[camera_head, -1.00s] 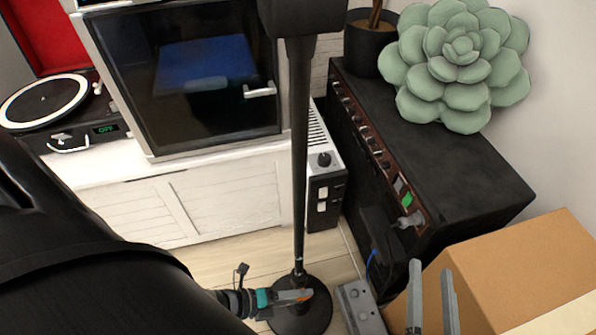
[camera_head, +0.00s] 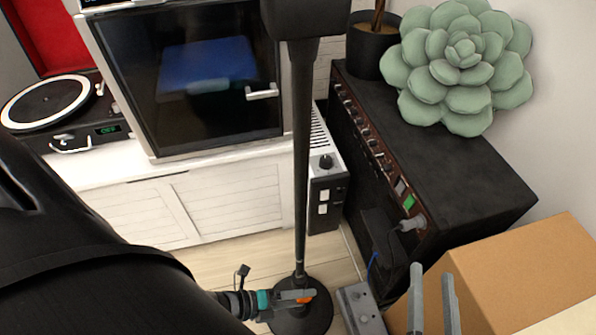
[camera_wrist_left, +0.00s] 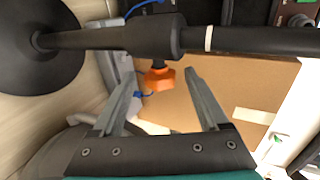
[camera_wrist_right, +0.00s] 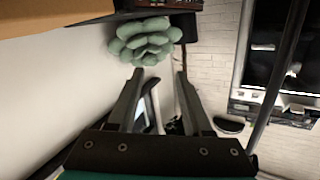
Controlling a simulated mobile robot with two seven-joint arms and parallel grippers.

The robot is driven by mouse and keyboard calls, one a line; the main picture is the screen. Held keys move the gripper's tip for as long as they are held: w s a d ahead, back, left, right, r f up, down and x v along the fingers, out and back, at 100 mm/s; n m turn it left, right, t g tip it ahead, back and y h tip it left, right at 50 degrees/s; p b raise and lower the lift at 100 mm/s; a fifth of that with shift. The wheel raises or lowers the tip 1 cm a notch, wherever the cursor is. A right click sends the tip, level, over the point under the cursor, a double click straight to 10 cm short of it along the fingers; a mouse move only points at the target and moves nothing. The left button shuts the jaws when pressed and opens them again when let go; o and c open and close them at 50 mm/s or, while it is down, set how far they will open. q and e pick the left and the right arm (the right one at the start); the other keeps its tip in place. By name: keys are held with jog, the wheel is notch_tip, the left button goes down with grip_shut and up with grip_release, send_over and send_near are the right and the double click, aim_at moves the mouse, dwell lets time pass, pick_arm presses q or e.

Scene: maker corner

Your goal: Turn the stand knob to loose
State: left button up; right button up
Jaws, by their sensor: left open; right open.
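The stand is a black pole (camera_head: 301,160) on a round black base (camera_head: 303,322). Its orange knob (camera_wrist_left: 160,80) sticks out of a thick black collar (camera_wrist_left: 155,38) low on the pole; in the head view only a bit of orange (camera_head: 306,299) shows by the gripper. My left gripper (camera_wrist_left: 160,74) is open, with one finger on each side of the knob and a gap visible on both sides. In the head view it (camera_head: 314,294) is low, in front of the pole. My right gripper (camera_head: 433,268) is open and empty, well right of the stand.
A black amplifier (camera_head: 440,145) with a green succulent (camera_head: 460,60) stands right of the pole, and a cardboard box (camera_head: 520,265) is at lower right. A grey pedal (camera_head: 360,305) lies beside the base. A white cabinet (camera_head: 230,200) stands behind.

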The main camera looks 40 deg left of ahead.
pick_arm(q)
jog(key=shift+s, duration=0.1)
jog(key=p+v, duration=0.4)
jog(key=v, duration=1.1)
jog(key=shift+a, duration=0.2)
pick_arm(e)
jog(key=d+f+g+h, duration=0.3)
jog(key=d+g, duration=0.3)
jog(key=g, duration=0.1)
jog(key=shift+s+d+f+n+g+h, duration=0.15)
jog(key=shift+s+d+n+g+h, duration=0.15)
jog(key=shift+n+h, duration=0.1)
jog(key=shift+a, duration=0.1)
